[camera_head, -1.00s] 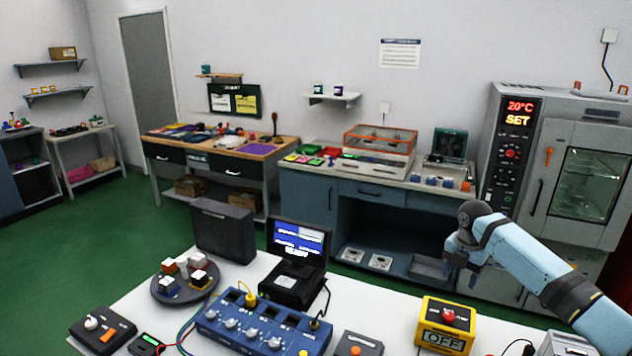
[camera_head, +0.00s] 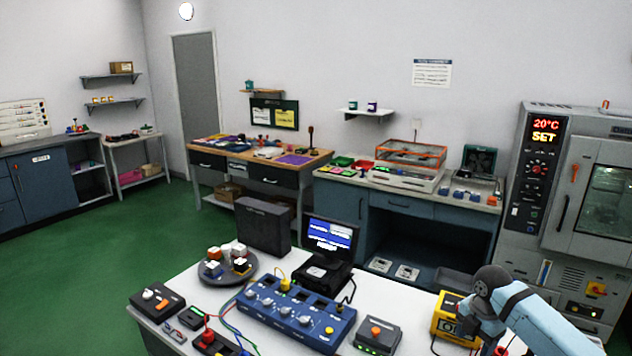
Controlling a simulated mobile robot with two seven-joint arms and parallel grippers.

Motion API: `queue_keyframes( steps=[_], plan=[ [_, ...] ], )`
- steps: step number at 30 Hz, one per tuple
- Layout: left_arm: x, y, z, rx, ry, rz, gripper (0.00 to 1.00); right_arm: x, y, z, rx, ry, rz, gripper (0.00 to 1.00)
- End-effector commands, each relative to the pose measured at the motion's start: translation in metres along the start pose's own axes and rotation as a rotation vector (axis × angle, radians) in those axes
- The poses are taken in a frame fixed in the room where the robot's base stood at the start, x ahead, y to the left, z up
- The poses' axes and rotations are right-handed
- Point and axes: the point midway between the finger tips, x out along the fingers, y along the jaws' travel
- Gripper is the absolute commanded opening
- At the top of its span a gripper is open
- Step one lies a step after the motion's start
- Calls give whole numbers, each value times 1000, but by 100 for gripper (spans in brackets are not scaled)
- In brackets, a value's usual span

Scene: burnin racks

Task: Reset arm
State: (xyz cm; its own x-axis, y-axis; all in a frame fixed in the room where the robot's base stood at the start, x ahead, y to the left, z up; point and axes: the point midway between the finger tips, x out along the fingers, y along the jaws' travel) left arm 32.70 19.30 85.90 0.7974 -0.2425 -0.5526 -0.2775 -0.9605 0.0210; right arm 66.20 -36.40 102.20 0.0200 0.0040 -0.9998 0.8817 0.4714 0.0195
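My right arm (camera_head: 545,318), light blue with a dark wrist, comes in from the lower right. Its gripper (camera_head: 470,328) points down in front of the yellow switch box (camera_head: 447,312) at the right end of the white bench. The arm hides much of the box, including its top button. The fingers are small and dark, so their opening cannot be told, nor whether they touch the box. My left gripper is not in view.
The white bench (camera_head: 395,292) holds a blue knob panel (camera_head: 296,315), a small monitor (camera_head: 328,240), a round tray (camera_head: 228,272) and button boxes. An oven (camera_head: 560,215) reading 20°C SET stands behind at right. Green floor is clear at left.

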Motion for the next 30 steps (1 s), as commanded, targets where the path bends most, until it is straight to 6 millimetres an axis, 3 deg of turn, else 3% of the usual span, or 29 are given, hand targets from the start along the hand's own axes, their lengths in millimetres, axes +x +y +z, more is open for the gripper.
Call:
queue_keyframes(
  steps=[1, 7, 12, 15, 21, 30],
  plan=[
    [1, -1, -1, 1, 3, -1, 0, 16, -6, -22, 29, 8, 4, 61],
    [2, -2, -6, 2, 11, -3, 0, 61, -39, -108, 253, 35, 55, 61],
    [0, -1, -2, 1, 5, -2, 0, 81, -86, -180, 547, 80, 117, 61],
    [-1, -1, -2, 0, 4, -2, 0, 83, -118, -214, 748, 111, 150, 61],
    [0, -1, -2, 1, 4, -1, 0, 70, -187, -256, 1179, 161, 205, 61],
    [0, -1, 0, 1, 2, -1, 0, 43, -256, -273, 1607, 175, 256, 61]
  ],
)
